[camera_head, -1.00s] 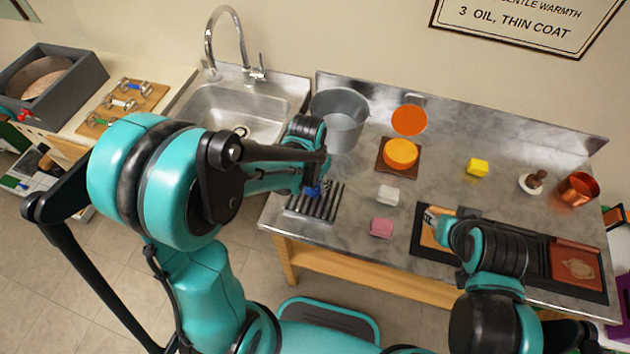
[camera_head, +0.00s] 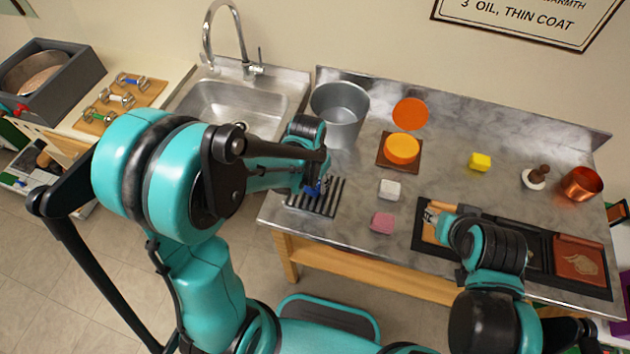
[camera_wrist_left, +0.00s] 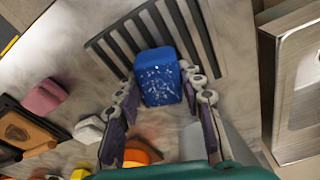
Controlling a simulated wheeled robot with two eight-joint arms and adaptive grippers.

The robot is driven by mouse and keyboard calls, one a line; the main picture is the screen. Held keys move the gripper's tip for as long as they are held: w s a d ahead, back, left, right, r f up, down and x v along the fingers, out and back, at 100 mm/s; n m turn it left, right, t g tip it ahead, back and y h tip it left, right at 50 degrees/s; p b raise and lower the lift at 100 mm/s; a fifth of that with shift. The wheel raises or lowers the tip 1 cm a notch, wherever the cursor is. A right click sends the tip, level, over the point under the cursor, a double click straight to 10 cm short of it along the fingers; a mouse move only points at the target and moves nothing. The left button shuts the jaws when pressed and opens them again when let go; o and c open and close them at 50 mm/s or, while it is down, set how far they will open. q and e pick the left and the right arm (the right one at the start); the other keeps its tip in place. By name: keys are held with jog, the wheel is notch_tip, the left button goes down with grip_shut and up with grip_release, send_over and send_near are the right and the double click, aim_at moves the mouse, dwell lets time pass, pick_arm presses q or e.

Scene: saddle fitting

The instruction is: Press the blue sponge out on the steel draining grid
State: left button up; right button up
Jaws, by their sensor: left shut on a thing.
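The blue sponge (camera_wrist_left: 158,80), specked with white, is between the fingers of my left gripper (camera_wrist_left: 160,88). In the head view only a bit of the sponge (camera_head: 313,189) shows below my left gripper (camera_head: 318,178).
A grey bucket (camera_head: 340,112) stands behind the grid, beside the sink (camera_head: 235,105). White (camera_head: 390,189) and pink (camera_head: 382,222) blocks lie right of the grid. An orange round pad (camera_head: 402,148) sits on a brown board. The black tray (camera_head: 540,255) lies at the front right.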

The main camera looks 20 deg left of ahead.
pick_arm(q)
jog(key=shift+s+f+b, duration=0.1)
jog(key=shift+f+b, duration=0.45)
dwell(1.4)
jog(key=shift+r+p, duration=2.7)
jog(key=shift+r, duration=0.85)
